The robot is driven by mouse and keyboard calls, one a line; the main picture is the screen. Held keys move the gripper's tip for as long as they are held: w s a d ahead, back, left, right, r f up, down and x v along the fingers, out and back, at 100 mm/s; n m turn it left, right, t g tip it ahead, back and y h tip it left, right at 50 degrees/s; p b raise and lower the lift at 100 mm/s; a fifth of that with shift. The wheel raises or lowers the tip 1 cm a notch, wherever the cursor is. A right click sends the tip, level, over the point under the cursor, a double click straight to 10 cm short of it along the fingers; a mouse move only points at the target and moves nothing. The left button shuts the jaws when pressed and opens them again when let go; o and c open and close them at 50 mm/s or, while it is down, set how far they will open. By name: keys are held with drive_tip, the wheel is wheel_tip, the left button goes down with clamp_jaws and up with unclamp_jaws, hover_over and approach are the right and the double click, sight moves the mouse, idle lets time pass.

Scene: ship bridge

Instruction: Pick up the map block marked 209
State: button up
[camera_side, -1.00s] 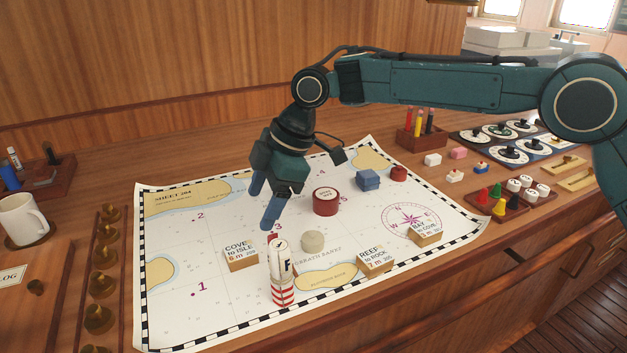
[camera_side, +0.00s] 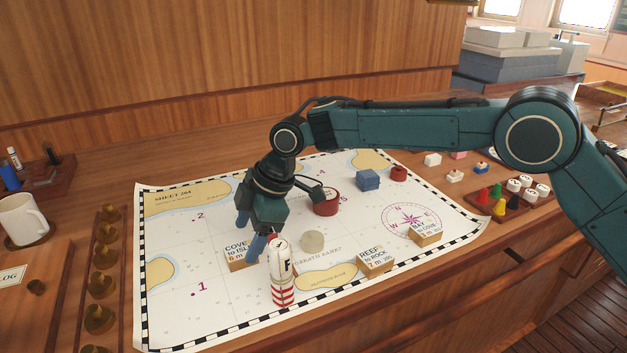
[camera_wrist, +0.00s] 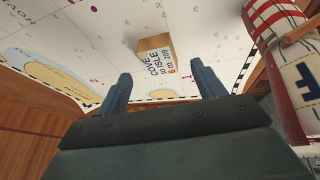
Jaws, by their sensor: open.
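The map block marked 209 (camera_side: 235,253), a wooden block with a white "COVE to ISLE" top, lies on the chart (camera_side: 215,315). My gripper (camera_side: 250,244) is in front of its right part in the side view and hides some of its lettering. In the wrist view the block (camera_wrist: 155,56) shows whole, beyond and between the two fingertips (camera_wrist: 160,72). The fingers are apart with nothing between them. I cannot tell whether a finger touches the block.
The chart left of the block is clear.

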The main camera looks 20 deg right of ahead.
sight(241, 250)
drive_tip(key=shift+x, duration=1.85)
drive_tip(key=c, duration=1.1)
